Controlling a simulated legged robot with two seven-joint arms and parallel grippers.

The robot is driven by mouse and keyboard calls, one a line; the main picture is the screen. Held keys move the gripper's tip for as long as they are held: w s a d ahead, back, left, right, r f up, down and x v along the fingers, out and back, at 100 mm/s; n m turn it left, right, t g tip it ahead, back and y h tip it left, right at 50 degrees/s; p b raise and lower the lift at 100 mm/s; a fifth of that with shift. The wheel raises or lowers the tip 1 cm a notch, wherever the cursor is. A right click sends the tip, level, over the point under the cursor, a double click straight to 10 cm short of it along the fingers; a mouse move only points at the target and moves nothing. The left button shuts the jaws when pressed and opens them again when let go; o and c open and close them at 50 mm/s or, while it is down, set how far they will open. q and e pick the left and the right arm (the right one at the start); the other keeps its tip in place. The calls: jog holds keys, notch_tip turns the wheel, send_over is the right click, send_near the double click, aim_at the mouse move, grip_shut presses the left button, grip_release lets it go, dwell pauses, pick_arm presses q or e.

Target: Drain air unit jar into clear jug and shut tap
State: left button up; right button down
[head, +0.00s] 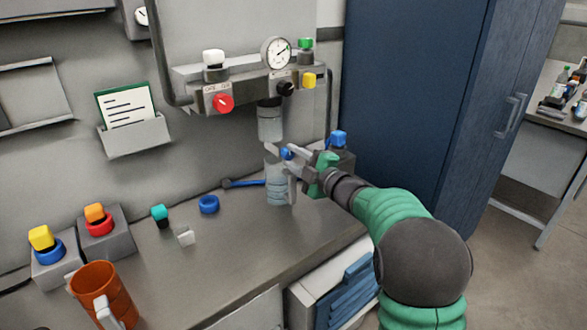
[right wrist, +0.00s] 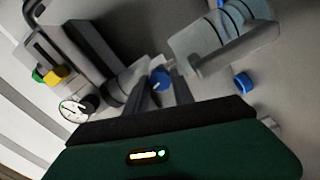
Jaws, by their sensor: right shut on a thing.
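The air unit jar (head: 270,122) hangs under the grey air unit on the wall, below the round gauge. The clear jug (head: 280,186) stands on the bench beneath the jar, its handle toward my gripper; it also shows in the right wrist view (right wrist: 222,40). My right gripper (head: 284,153) is just below the jar and above the jug's rim. It is shut on the blue tap (right wrist: 160,79), which sits between its fingertips in the right wrist view. The fingers partly hide the tap and the jug's top. I cannot see the water level. My left gripper is not in view.
A red knob (head: 223,103) and the gauge (head: 276,52) are on the unit above. A blue ring (head: 208,204) and blue wrench-like tool (head: 243,183) lie left of the jug. An orange mug (head: 102,295) stands at front left. A blue cabinet (head: 435,90) stands right.

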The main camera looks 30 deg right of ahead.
jog(key=n+b, duration=0.2)
jog(key=f+n+b, duration=0.1)
jog(key=n+b, duration=0.1)
jog(key=shift+a, duration=0.1)
jog(key=shift+n+b, duration=0.8)
jog(key=shift+n, duration=0.3)
jog(key=c, duration=1.3)
grip_release()
jog(key=shift+r, duration=0.1)
jog(key=shift+c, duration=0.2)
jog(key=shift+o, duration=1.2)
jog(key=shift+r, duration=0.15)
